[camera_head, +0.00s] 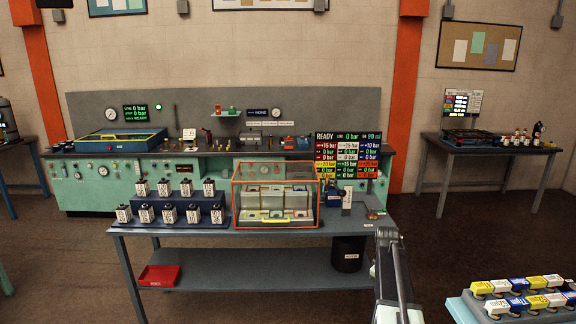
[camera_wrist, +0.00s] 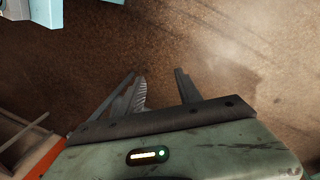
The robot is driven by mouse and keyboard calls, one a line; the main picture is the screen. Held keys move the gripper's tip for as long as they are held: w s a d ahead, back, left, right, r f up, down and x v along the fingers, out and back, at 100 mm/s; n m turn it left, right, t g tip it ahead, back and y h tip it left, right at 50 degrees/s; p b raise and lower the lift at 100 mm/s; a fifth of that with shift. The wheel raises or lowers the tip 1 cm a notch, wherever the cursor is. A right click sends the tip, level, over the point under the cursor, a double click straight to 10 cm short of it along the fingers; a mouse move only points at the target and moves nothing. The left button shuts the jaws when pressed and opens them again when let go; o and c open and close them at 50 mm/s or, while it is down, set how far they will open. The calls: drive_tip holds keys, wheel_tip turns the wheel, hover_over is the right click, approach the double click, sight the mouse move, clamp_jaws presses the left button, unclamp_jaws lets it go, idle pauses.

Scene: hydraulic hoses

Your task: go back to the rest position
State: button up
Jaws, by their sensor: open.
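My gripper (camera_wrist: 160,90) shows in the wrist view with its two fingers apart and nothing between them. It points at brown floor (camera_wrist: 230,50). In the head view my arm (camera_head: 393,270) stands at the lower right, in front of the right end of the grey table (camera_head: 240,240). The gripper itself cannot be made out in the head view.
The grey table carries small canisters on a stepped block (camera_head: 175,212) and an orange-framed clear case (camera_head: 277,222). A black bin (camera_head: 347,258) and a red tray (camera_head: 160,276) sit below. A rack of yellow, white and blue blocks (camera_head: 524,296) is at lower right. Open floor lies behind it.

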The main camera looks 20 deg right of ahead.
drive_tip(key=a+f+n+y+b, duration=0.1)
drive_tip(key=a+f+b, duration=0.1)
drive_tip(key=a, duration=1.3)
drive_tip(key=a+f+n+b, duration=0.1)
drive_tip(key=a+f+b, duration=0.15)
drive_tip(key=a, duration=1.25)
drive_tip(key=s+a+f+m, duration=0.1)
drive_tip(key=s+a+m, duration=0.5)
drive_tip(key=s+a, duration=0.3)
drive_tip(key=shift+s+a+g+y, duration=0.25)
drive_tip(key=shift+s+g+y, duration=0.15)
drive_tip(key=shift+s, duration=0.35)
drive_tip(key=shift+f, duration=0.1)
drive_tip(key=shift+c, duration=0.5)
drive_tip(key=shift+d, duration=0.15)
